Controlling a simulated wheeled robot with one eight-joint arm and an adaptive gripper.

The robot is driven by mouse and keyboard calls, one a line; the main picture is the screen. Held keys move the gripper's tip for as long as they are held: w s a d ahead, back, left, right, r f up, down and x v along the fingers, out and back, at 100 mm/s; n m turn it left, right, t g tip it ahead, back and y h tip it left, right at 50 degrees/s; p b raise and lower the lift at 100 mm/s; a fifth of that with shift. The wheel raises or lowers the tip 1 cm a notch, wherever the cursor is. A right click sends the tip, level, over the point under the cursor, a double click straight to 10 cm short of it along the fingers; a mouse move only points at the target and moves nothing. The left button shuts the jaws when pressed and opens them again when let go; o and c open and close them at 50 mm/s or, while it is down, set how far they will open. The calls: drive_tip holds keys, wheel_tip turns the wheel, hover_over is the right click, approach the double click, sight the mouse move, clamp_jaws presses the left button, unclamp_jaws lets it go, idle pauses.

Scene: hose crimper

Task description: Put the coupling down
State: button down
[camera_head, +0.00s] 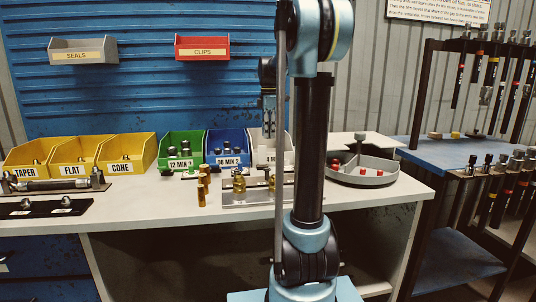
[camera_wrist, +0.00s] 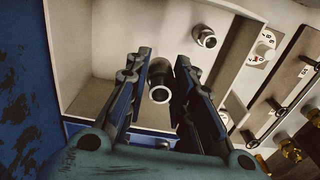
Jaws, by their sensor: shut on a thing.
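My gripper (camera_wrist: 162,68) is over the white bin (camera_wrist: 115,95), with its dark fingers on either side of a dark metal coupling (camera_wrist: 160,82). It is shut on this coupling, whose pale ring end faces the camera. Another coupling (camera_wrist: 205,37) lies in the bin near its labelled front. In the head view my gripper (camera_head: 269,110) points down at the white bin (camera_head: 268,153), between the blue bin and my arm. The held coupling is hard to make out there, and my arm hides part of the bin.
The blue bin (camera_head: 227,142) and green bin (camera_head: 181,144) stand left of the white bin. A metal fixture with brass parts (camera_head: 239,182) lies in front on the bench. A round grey tray (camera_head: 363,175) holds red pieces at right. Yellow bins (camera_head: 77,147) stand at left.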

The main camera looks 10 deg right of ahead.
drive_tip(key=shift+f, duration=3.85)
drive_tip(key=c, duration=1.4)
unclamp_jaws()
drive_tip(key=shift+o, duration=0.2)
wheel_tip(320, 180, up, 12)
drive_tip(key=shift+r, duration=0.1)
drive_tip(key=shift+s, duration=0.1)
